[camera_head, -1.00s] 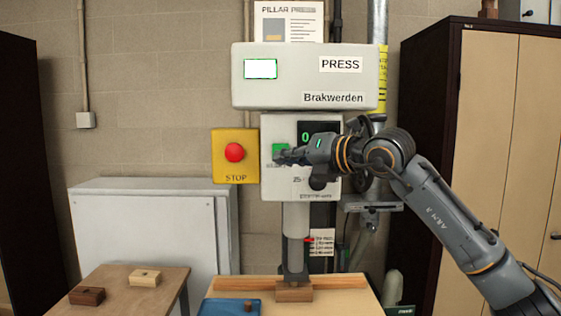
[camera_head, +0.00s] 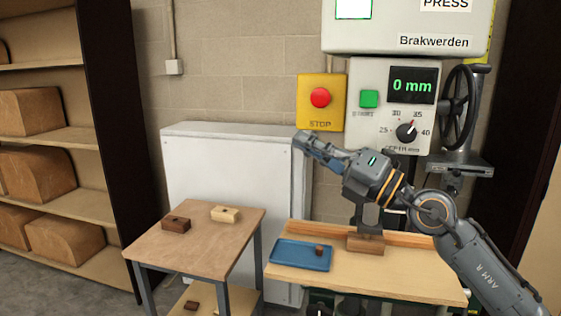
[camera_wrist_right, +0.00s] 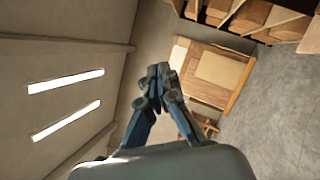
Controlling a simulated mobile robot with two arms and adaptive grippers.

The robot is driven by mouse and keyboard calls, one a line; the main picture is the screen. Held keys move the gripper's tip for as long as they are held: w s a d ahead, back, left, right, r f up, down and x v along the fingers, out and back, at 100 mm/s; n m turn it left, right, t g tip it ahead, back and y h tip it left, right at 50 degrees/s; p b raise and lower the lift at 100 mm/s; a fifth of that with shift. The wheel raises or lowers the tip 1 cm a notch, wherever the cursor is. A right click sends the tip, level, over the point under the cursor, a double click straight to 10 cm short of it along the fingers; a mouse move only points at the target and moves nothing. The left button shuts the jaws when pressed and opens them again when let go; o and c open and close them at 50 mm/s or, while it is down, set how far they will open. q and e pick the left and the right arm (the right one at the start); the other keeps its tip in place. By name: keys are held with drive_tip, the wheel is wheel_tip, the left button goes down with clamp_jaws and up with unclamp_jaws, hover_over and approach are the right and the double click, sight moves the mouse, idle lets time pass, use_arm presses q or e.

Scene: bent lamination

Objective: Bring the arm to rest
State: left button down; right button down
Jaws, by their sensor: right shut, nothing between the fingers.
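My right gripper (camera_head: 301,139) is in front of the press, pointing left, with its fingertips just below the red stop button (camera_head: 320,97) in the head view. Its fingers are closed together with nothing between them; the closed fingers also show in the right wrist view (camera_wrist_right: 156,72). My right arm (camera_head: 470,262) comes in from the lower right and hides part of the press column and its bench. The press (camera_head: 362,140) shows a green start button, a dial and a display reading 0 mm. My left gripper is in neither view.
A bench (camera_head: 400,283) under the press carries a wooden block (camera_head: 366,244) and a blue tray (camera_head: 290,256) with a small brown piece. A side table (camera_head: 200,252) holds a dark block (camera_head: 176,224) and a light block (camera_head: 226,214). A grey cabinet (camera_head: 235,165) stands behind.

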drive_tip(key=s+d+f+m+t+h, duration=0.1)
drive_tip(key=d+f+m+t+h, duration=0.6)
drive_tip(key=m, duration=0.6)
drive_tip(key=s+d+f+m+t+h, duration=0.1)
drive_tip(key=d+f+m+t+h, duration=0.35)
drive_tip(key=f+m+h, duration=0.7)
drive_tip(key=s+d+f+m+g+h, duration=0.1)
drive_tip(key=s+d+f+m+g, duration=0.25)
drive_tip(key=f, duration=0.45)
drive_tip(key=s+d+f+m+g+h, duration=0.1)
drive_tip(key=s+d+f+m+g, duration=0.1)
drive_tip(key=f+m+g, duration=0.35)
drive_tip(key=s+a+f+g+y, duration=0.1)
drive_tip(key=s+f+g, duration=0.4)
drive_tip(key=s+f, duration=0.7)
drive_tip(key=s+a+f+g+y, duration=0.2)
drive_tip(key=s+f+g, duration=0.4)
drive_tip(key=s+f, duration=0.6)
drive_tip(key=s+f+g, duration=0.1)
drive_tip(key=s+f, duration=0.2)
drive_tip(key=f, duration=2)
drive_tip(key=s+d+f+g, duration=0.1)
drive_tip(key=s+d+f, duration=0.2)
drive_tip(key=s+f, duration=1.4)
drive_tip(key=shift+s+f+n+h+b, duration=0.15)
drive_tip(key=shift+f+n+h+b, duration=0.15)
drive_tip(key=shift+n+h, duration=0.05)
